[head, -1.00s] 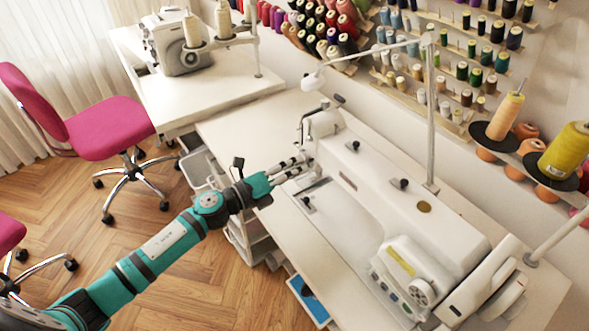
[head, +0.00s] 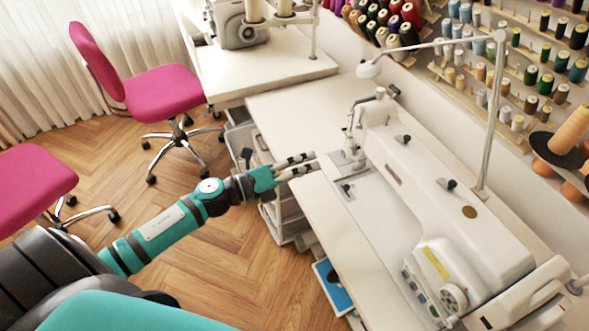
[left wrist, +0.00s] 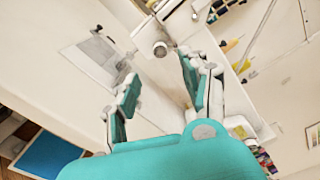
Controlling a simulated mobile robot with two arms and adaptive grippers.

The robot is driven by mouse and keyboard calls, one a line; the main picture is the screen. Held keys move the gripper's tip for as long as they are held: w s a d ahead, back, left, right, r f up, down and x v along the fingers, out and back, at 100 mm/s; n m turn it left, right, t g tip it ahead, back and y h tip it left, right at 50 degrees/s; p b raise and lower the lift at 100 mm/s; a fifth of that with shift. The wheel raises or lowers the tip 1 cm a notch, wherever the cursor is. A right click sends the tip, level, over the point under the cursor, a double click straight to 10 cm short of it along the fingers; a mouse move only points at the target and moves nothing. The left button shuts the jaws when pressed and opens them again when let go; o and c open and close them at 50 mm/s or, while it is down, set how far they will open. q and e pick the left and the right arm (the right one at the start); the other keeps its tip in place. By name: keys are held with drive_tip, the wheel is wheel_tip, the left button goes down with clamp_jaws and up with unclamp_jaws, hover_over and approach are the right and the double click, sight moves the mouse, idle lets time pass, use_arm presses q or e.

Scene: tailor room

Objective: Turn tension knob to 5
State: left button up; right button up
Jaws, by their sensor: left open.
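The white sewing machine (head: 420,200) stands on the white table. Small dark knobs sit on it: one on the arm's top (head: 402,139), another further along (head: 447,184), and one low near the needle end (head: 347,189). Which is the tension knob, and any numbers, I cannot tell. My left gripper (head: 313,162) is open and empty, its fingers pointing at the needle end. In the left wrist view the gripper (left wrist: 160,66) has its fingers spread, with a round grey knob (left wrist: 160,48) beyond and between the tips. My right gripper is out of view.
A lamp arm and thread stand (head: 491,110) rise behind the machine. Thread racks (head: 500,60) line the wall. A second table (head: 265,70) with another machine is at the back. Pink chairs (head: 150,85) stand left. The front table strip (head: 290,120) is clear.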

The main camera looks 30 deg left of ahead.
use_arm(q)
drive_tip(key=shift+v, duration=1.55)
drive_tip(key=shift+w, duration=0.1)
drive_tip(key=s+a+f+n+y+p, duration=0.1)
drive_tip(key=a+f+n+y, duration=0.3)
drive_tip(key=f+n, duration=0.5)
drive_tip(key=s+a+f+n+y, duration=0.1)
drive_tip(key=a+f+n+y, duration=0.35)
drive_tip(key=f, duration=0.85)
drive_tip(key=s+f+n+g+y, duration=0.25)
drive_tip(key=s+f+n, duration=0.3)
drive_tip(key=f, duration=0.55)
drive_tip(key=s+d+f+n+g, duration=0.2)
drive_tip(key=s+f+n+g, duration=0.3)
drive_tip(key=s+f, duration=0.85)
drive_tip(key=s+d+f+n+g, duration=0.2)
drive_tip(key=s+d+f, duration=0.1)
drive_tip(key=s, duration=0.7)
drive_tip(key=s+d+f+n+g+p, duration=0.1)
drive_tip(key=s+d+f+n+g, duration=0.1)
drive_tip(key=s, duration=0.8)
drive_tip(key=d+f+g, duration=0.1)
drive_tip(key=d, duration=0.1)
drive_tip(key=shift+d+g, duration=0.35)
